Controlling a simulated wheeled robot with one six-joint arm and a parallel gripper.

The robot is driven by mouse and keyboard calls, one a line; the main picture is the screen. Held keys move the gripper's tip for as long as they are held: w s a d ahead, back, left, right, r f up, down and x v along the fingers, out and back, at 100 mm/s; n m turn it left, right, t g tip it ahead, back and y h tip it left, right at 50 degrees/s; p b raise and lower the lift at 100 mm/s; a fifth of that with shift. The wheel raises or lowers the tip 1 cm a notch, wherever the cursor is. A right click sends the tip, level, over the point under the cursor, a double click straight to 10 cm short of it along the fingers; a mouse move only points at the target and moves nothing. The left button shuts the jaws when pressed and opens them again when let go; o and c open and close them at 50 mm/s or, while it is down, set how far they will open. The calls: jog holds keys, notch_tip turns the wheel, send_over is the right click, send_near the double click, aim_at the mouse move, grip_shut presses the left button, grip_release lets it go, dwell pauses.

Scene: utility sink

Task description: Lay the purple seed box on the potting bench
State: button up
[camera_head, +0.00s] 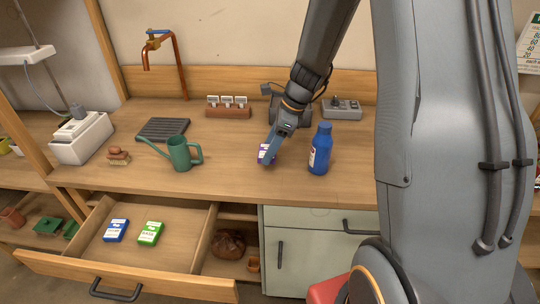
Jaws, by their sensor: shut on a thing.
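The purple seed box (264,150) is small and purple with a white label. It shows at the middle of the view, partly hidden behind my gripper (270,154). My gripper points down and is shut on the box. The box is over the wooden potting bench (230,172) or on it; I cannot tell whether its underside touches the top. The blue bottle is close by on its right.
The blue bottle (321,150) and green watering can (182,153) stand either side of my gripper. Behind are a label rack (228,112) and a grey control box (341,109). Below, an open drawer (185,262) holds a blue box (116,230) and a green box (150,233).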

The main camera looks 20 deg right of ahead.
jog(key=shift+f, duration=2.2)
jog(key=shift+f, duration=0.15)
jog(key=o, duration=1)
jog(key=shift+o, duration=0.2)
jog(key=b+v, duration=0.2)
jog(key=v, duration=1)
jog(key=s+a+f+n+h, duration=0.1)
jog(key=s+a+n+h, duration=0.1)
jog(key=s+n, duration=0.6)
jog(key=s+a+f+n+h, duration=0.2)
jog(key=s+n, duration=0.7)
jog(key=n, duration=0.5)
jog(key=shift+s+a+n, duration=0.3)
jog(key=shift+a, duration=0.3)
